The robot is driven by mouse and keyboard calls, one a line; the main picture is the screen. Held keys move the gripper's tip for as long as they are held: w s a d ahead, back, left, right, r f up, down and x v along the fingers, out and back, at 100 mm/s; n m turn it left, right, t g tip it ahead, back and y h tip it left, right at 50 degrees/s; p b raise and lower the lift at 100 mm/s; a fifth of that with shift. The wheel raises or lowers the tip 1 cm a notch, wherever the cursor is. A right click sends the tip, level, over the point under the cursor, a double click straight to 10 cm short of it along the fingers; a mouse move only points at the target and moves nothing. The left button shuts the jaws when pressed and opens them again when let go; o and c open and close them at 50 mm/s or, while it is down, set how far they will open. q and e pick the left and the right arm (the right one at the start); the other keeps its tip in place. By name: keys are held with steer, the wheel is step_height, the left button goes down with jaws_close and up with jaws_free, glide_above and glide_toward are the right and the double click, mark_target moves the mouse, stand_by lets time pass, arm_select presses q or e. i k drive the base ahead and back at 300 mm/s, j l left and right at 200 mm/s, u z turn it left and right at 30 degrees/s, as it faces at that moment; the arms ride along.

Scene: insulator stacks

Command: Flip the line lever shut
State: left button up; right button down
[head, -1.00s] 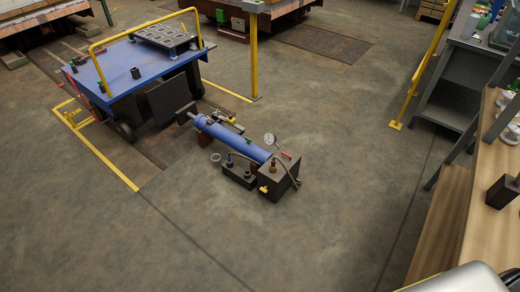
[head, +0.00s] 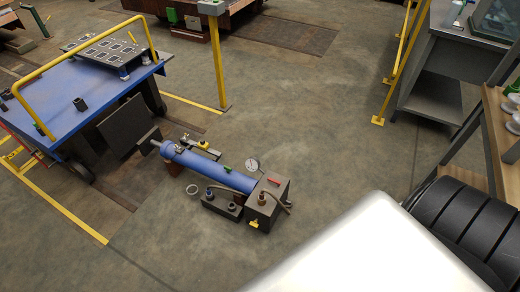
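A blue cylinder (head: 210,168) lies on the floor, its rod end toward the blue cart. A dark box (head: 267,204) sits at its near right end. Small lever-like parts show on this assembly: a red one (head: 273,181) on the box top, a yellow one (head: 254,224) at the box's front foot, and a green one (head: 228,169) by the cylinder. I cannot tell which is the line lever, nor whether it is open or shut. A round white gauge (head: 252,164) stands behind the cylinder. Neither gripper is in view.
The blue cart (head: 85,90) with a yellow rail stands left. A yellow post (head: 217,65) stands behind the cylinder. A grey bench (head: 440,65) and wooden shelf (head: 480,145) are at right. A smooth white surface, probably mine, covers the lower right. Floor between is clear.

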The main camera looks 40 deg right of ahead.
mark_target(278, 184)
steer(key=i+l, duration=0.15)
steer(key=l, duration=0.2)
steer(key=i+l+u, duration=0.1)
steer(key=l, duration=0.25)
steer(key=i+l, duration=0.25)
steer(key=i+l+u, duration=0.1)
steer(key=l, duration=0.35)
